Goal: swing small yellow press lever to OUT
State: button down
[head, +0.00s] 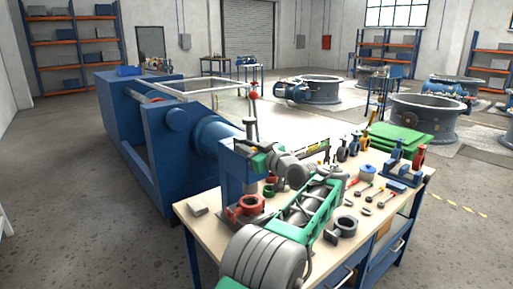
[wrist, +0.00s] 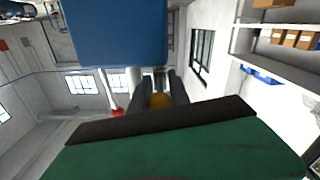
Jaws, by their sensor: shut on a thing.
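The small blue press (head: 236,180) stands at the near left part of the workbench, with a dark ram on top. My arm reaches left across the bench to the press's upper part. In the wrist view, my gripper (wrist: 162,90) has its two dark fingers closed around the yellow end of the lever (wrist: 160,101). The blue press body (wrist: 118,35) fills the top of that view. The lever's yellow end is hidden behind my wrist in the head view. I cannot read any OUT marking.
A large blue machine (head: 150,130) stands close behind the press. A red ball knob (head: 252,90) rises behind it.

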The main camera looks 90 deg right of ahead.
dwell(0.3)
jog(key=c, duration=1.3)
grip_release()
jog(key=shift+w, duration=0.1)
jog(key=shift+f, duration=0.1)
